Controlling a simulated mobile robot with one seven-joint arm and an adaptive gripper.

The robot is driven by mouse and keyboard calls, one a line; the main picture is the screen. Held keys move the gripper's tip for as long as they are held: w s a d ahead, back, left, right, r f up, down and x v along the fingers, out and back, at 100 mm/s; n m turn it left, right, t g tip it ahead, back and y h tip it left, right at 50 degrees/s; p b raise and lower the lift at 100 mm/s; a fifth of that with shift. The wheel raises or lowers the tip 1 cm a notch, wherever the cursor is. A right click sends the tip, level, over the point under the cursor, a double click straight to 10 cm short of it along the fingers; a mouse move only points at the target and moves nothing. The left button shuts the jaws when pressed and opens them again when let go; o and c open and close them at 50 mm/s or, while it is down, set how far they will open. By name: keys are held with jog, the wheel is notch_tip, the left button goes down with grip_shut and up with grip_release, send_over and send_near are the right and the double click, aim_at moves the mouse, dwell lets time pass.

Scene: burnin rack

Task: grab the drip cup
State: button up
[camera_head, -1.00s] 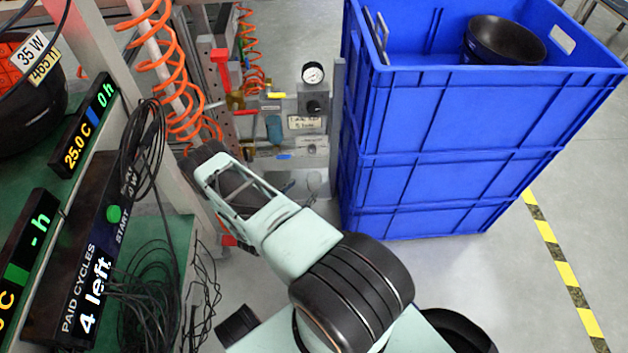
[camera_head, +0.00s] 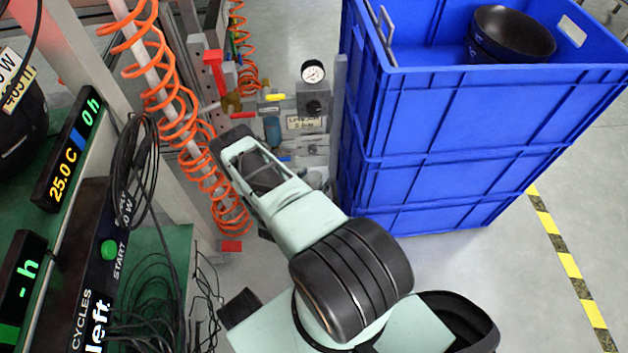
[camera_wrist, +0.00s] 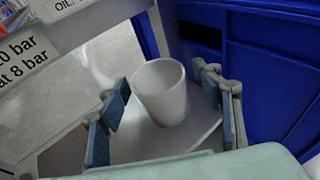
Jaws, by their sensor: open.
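The drip cup (camera_wrist: 160,92) is a plain whitish cup with an open top, upright on a light grey plate (camera_wrist: 175,140) in the wrist view. My gripper (camera_wrist: 164,96) is open, with one blue-grey finger pad to the left of the cup and one to the right. Gaps show between the pads and the cup, and nothing is held. In the head view my arm covers most of the area around the cup, and I cannot make the cup out clearly there.
Blue stacked crates (camera_head: 450,150) stand close on the right, with a black bowl (camera_head: 510,35) in the top one. A pressure gauge (camera_head: 313,72) is behind the arm. Orange coiled hoses (camera_head: 165,90) and black cables (camera_head: 150,300) hang at left. Open floor lies right.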

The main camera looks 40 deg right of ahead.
jog(key=c, duration=1.3)
jog(key=shift+r, duration=0.2)
